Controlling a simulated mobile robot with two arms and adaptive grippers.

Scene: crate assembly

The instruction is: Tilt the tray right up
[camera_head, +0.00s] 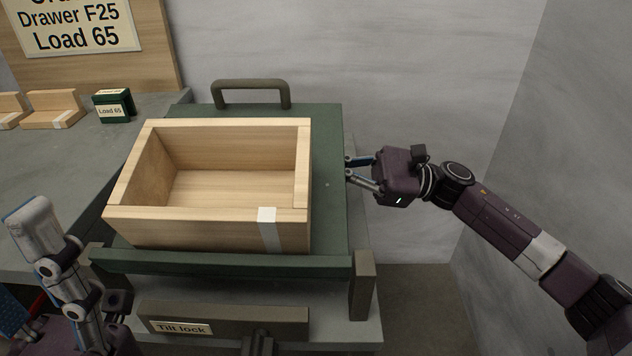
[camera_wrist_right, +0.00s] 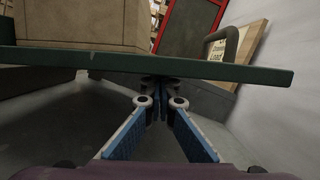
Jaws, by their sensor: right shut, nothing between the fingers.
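The green tray (camera_head: 330,200) appears roughly level on its grey stand, with a raised front lip (camera_head: 220,263). An open, empty wooden crate (camera_head: 208,228) sits on it, with a pale strip on its front wall. My right gripper (camera_head: 348,172) is at the tray's right edge. In the right wrist view its fingers (camera_wrist_right: 158,98) are shut and empty, under the tray's edge (camera_wrist_right: 200,67); contact is unclear. My left gripper (camera_head: 36,222) is close to the camera at lower left, partly cut off, away from the tray; its opening is unclear.
A dark handle (camera_head: 250,84) rises at the tray's back. A bar labelled "Tilt lock" (camera_head: 222,320) lies in front, near an upright post (camera_head: 362,285). A grey wall is at right.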

